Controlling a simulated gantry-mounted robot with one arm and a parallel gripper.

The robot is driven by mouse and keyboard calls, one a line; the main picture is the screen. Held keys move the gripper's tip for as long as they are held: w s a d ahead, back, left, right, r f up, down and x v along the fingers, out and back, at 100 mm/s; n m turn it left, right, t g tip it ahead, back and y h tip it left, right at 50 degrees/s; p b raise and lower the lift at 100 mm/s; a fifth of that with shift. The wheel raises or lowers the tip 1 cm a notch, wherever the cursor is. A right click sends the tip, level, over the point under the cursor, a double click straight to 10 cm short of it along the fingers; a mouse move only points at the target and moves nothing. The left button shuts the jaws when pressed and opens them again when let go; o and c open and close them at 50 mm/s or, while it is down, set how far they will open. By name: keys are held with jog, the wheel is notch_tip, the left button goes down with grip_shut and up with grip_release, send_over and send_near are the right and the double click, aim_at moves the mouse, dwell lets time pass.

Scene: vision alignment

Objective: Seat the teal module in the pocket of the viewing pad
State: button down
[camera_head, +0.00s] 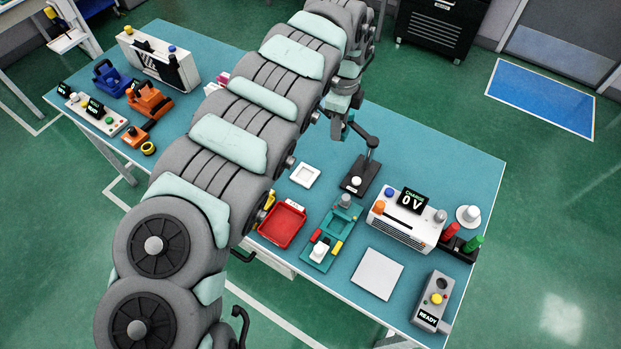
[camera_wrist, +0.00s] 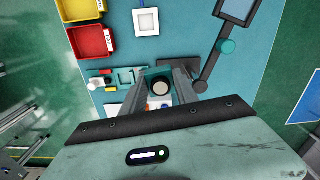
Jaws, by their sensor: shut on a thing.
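In the wrist view my gripper (camera_wrist: 160,86) is shut on the teal module (camera_wrist: 160,75), a dark teal block with a pale round face between the two fingers. In the head view my gripper (camera_head: 339,126) is above the table behind the arm, and the module cannot be made out clearly. A white square pad with a recessed middle, seemingly the viewing pad (camera_head: 305,165), lies on the table left of the black stand. It also shows in the wrist view (camera_wrist: 146,11), up and left of my gripper. Its pocket looks empty, and the module is apart from it.
A black stand (camera_head: 352,187) with a jointed arm is close to my gripper. A red bin (camera_head: 282,226), a teal fixture (camera_head: 341,221), a white plate (camera_head: 377,273) and a "0 V" charger box (camera_head: 405,231) stand nearby. Free table lies at the right back.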

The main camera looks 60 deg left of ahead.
jog(key=s+a+f+m, duration=0.2)
jog(key=s+a+f, duration=0.1)
jog(key=s+a, duration=0.35)
jog(key=f, duration=0.5)
jog(key=f+b, duration=0.1)
jog(key=f, duration=0.4)
jog(key=d+f+b, duration=0.1)
jog(key=f, duration=0.3)
jog(key=shift+s+d+f, duration=0.1)
jog(key=shift+s+f, duration=0.25)
jog(key=shift+f, duration=0.75)
notch_tip(320, 180, down, 3)
jog(key=shift+f+b, duration=0.1)
jog(key=shift+b, duration=0.6)
jog(key=c, duration=1.1)
grip_release()
jog(key=shift+s, duration=0.1)
jog(key=shift+o, duration=0.8)
